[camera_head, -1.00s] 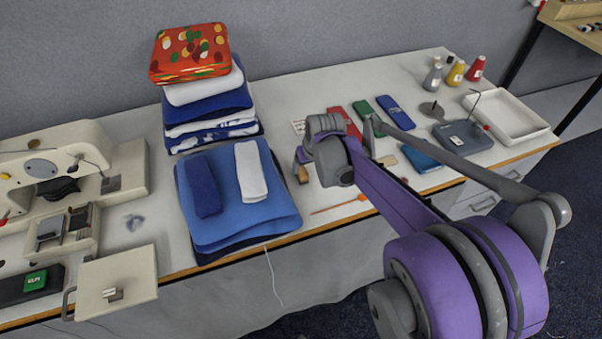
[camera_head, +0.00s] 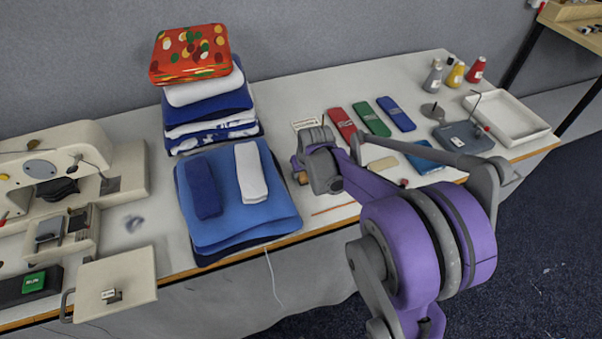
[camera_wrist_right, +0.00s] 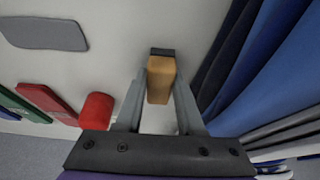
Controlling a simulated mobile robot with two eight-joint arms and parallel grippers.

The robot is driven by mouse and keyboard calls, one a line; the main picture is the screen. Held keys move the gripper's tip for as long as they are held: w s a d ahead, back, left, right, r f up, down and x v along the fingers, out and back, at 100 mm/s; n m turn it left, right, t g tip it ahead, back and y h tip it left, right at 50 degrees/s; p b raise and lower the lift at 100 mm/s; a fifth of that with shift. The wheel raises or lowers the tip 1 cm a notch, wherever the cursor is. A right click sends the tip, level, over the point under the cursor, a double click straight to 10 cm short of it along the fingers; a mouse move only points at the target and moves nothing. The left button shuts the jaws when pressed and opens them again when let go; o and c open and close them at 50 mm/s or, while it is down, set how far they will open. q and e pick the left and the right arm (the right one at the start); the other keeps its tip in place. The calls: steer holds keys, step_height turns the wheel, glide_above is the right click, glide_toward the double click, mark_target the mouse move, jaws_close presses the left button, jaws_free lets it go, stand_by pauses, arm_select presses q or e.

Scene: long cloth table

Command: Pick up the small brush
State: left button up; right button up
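The small brush (camera_wrist_right: 160,82) has a tan wooden body and a dark strip at its far end. In the right wrist view it lies between the fingertips of my right gripper (camera_wrist_right: 161,80). The fingers stand apart, one on each side of it; I cannot tell whether they touch it. In the head view the brush (camera_head: 301,177) is a small brown patch beside the blue cloth stack, partly hidden by my right gripper (camera_head: 298,164). My left gripper is out of view.
A folded blue cloth stack (camera_head: 268,214) stands close to the left of the brush. Red (camera_head: 341,123), green (camera_head: 372,118) and blue (camera_head: 397,114) flat pieces lie behind and to the right. A thin orange stick lies at the front edge.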

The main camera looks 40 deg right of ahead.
jaws_close()
step_height(320, 180, up, 10)
steer(key=shift+r+p, duration=0.1)
steer(key=shift+p, duration=0.45)
steer(key=shift+c, duration=0.3)
jaws_free()
jaws_close()
